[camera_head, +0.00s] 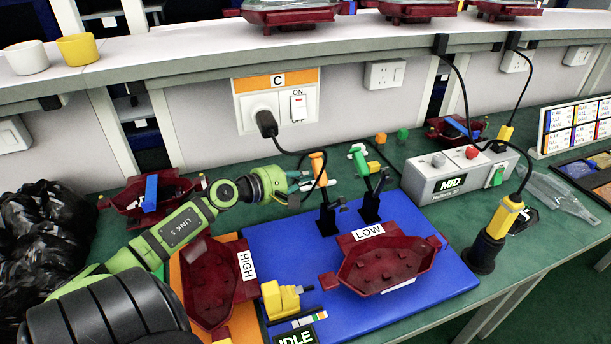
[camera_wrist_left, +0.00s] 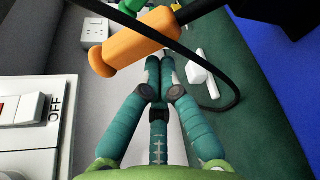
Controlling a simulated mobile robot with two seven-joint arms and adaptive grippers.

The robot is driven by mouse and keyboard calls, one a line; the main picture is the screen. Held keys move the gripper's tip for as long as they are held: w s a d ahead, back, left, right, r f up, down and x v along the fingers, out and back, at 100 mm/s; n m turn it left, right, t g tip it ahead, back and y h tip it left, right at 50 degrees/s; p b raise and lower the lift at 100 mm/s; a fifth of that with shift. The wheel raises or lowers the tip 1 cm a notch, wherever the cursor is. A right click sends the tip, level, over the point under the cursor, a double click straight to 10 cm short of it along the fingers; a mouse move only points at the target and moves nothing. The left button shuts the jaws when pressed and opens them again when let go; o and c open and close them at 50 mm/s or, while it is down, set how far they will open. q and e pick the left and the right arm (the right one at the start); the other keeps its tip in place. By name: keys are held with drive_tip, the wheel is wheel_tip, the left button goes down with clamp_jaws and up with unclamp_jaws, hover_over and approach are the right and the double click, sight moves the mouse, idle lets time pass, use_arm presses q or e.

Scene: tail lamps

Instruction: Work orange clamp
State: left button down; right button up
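The orange clamp (camera_head: 318,168) has an upright orange handle on a dark base at the back edge of the blue mat. My left gripper (camera_head: 306,182) is just left of this handle. In the left wrist view, the orange handle (camera_wrist_left: 135,42) lies just past the fingertips. The fingers of my left gripper (camera_wrist_left: 160,62) are together there, with nothing visible between them. A green-handled clamp (camera_head: 360,160) stands to the right of the orange one. My right gripper is not in view.
A black cable (camera_head: 325,165) hangs from the wall socket past the orange handle and loops near my fingers. A dark red lamp housing (camera_head: 385,265) marked LOW lies on the blue mat (camera_head: 440,285). A grey MID box (camera_head: 450,175) stands to the right.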

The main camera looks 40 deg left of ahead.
use_arm(q)
drive_tip(key=shift+s+d+r+m+b, duration=0.1)
drive_tip(key=shift+r+m+b, duration=0.2)
drive_tip(key=shift+m, duration=0.1)
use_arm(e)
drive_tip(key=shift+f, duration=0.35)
use_arm(q)
drive_tip(key=m+b, duration=0.1)
drive_tip(key=d+r+m+t+b, duration=0.1)
drive_tip(key=m, duration=0.1)
drive_tip(key=s+d+r+m+t+b, duration=0.1)
drive_tip(key=shift+s+d+r+m+y, duration=0.1)
drive_tip(key=shift+d+m+y, duration=0.1)
drive_tip(key=shift+m+y, duration=0.2)
drive_tip(key=shift+d+r+b, duration=0.1)
drive_tip(key=shift+d+b, duration=0.05)
drive_tip(key=shift+b, duration=0.15)
drive_tip(key=m, duration=0.1)
approach(319, 170)
drive_tip(key=shift+s+d+t+b, duration=0.15)
drive_tip(key=shift+d+t+b, duration=0.15)
drive_tip(key=shift+t, duration=0.1)
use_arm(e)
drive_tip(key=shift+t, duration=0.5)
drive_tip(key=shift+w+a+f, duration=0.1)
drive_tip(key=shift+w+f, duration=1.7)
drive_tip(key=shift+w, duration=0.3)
